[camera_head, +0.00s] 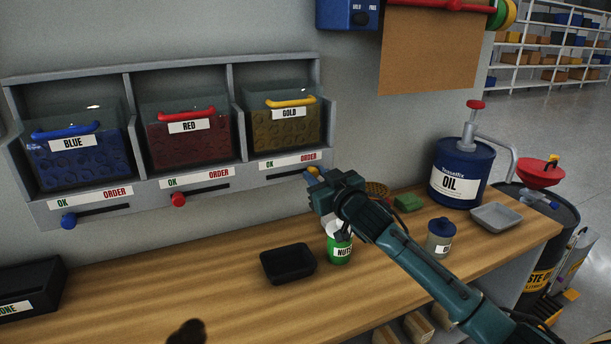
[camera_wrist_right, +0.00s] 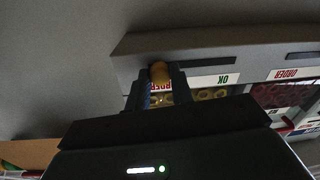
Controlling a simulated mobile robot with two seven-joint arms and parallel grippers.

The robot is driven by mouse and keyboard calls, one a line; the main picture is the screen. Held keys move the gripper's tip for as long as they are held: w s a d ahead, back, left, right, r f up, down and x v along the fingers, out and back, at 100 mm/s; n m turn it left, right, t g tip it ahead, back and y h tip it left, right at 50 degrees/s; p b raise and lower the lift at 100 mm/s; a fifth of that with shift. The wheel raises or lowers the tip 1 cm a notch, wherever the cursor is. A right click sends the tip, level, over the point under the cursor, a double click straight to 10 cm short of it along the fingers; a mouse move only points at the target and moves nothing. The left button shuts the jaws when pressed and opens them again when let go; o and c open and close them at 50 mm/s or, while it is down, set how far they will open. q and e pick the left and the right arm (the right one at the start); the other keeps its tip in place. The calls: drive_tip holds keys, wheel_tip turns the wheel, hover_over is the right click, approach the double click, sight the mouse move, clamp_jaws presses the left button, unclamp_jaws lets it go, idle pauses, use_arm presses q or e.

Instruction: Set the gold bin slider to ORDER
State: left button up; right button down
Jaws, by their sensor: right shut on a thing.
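The gold bin (camera_head: 285,122) is the rightmost of three bins in a grey wall rack. Its OK/ORDER label (camera_head: 290,161) is on the ledge below it. The gold slider knob (camera_wrist_right: 160,72) is at the ORDER end of its dark slot (camera_wrist_right: 208,62), in the right wrist view. My right gripper (camera_head: 314,178) is shut on this knob, and its fingers also show in the wrist view (camera_wrist_right: 158,86), partly covering the word ORDER. The slot is bare toward OK.
The blue slider knob (camera_head: 68,221) and red slider knob (camera_head: 178,199) are at their OK ends. On the wooden bench (camera_head: 210,285) stand a black tray (camera_head: 287,263), a green NUTS can (camera_head: 339,250), a small blue-lidded jar (camera_head: 440,236) and a blue oil drum (camera_head: 460,172).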

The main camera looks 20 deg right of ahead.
drive_tip(key=c, duration=1.6)
unclamp_jaws()
drive_tip(key=shift+d, duration=0.25)
drive_tip(key=o, duration=0.4)
use_arm(q)
drive_tip(key=shift+d, duration=0.15)
use_arm(e)
drive_tip(key=shift+s, duration=0.1)
drive_tip(key=shift+s, duration=0.25)
use_arm(q)
drive_tip(key=shift+w+d+f+h+b, duration=0.15)
drive_tip(key=shift+d+h+b, duration=0.15)
drive_tip(key=shift+b, duration=0.65)
use_arm(e)
drive_tip(key=s+d, duration=0.1)
drive_tip(key=s, duration=1.1)
drive_tip(key=shift+s, duration=0.25)
use_arm(q)
drive_tip(key=shift+f, duration=0.1)
